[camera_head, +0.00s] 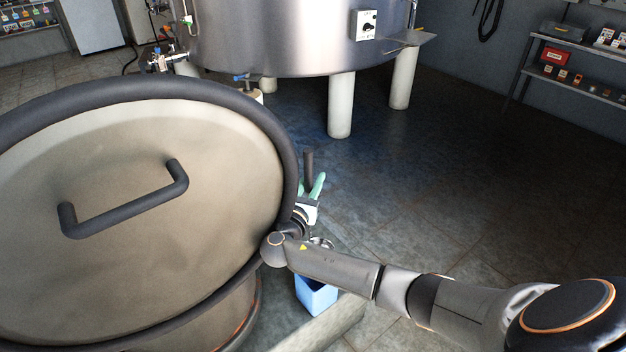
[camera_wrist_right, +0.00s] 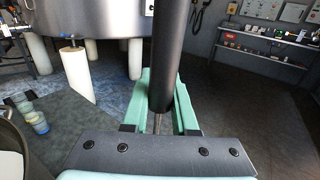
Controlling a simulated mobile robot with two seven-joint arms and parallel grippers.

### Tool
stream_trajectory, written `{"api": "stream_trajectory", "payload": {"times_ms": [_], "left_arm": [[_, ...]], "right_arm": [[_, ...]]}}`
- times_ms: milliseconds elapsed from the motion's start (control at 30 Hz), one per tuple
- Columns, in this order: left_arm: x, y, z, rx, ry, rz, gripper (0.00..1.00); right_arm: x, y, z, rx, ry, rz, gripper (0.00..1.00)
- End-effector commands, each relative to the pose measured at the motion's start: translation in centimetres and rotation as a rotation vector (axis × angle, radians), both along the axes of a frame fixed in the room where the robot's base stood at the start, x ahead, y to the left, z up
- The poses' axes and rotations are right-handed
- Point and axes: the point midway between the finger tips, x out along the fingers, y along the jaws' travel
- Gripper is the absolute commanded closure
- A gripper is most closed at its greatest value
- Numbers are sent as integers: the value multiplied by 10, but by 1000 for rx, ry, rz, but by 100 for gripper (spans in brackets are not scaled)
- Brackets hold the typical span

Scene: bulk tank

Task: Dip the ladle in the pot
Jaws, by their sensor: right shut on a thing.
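A large round lid (camera_head: 190,230) with a dark rim and a dark bar handle (camera_head: 125,200) fills the left of the head view. Below its right edge shows part of the wall of a big vessel (camera_head: 236,318), which appears to be the pot. The pot's inside is hidden. My right gripper (camera_head: 313,187) has pale green fingers and is just right of the lid's rim. It is shut on the ladle (camera_head: 308,163), whose dark, upright handle (camera_wrist_right: 167,60) rises between the fingers in the right wrist view. A thin metal rod continues below. The ladle's bowl is not clearly visible.
A blue container (camera_head: 316,296) stands low beneath my right forearm. A large steel tank (camera_head: 280,35) on white legs (camera_head: 341,105) stands behind. Shelves (camera_head: 580,70) with small goods line the right wall.

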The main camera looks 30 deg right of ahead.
Motion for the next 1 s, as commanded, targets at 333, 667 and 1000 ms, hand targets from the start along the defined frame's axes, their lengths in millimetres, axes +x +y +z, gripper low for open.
{"api": "stream_trajectory", "payload": {"times_ms": [333, 667, 1000], "left_arm": [[4, 1, 19, 4, -14, -1, 50], [4, 2, 37, 5, -18, -2, 50], [3, 3, 50, 6, -14, -1, 50]], "right_arm": [[-6, -14, 10, 2, -15, 3, 100], [-19, -38, 6, 0, -9, 2, 100], [-33, -62, 5, 0, -6, 2, 100]]}}
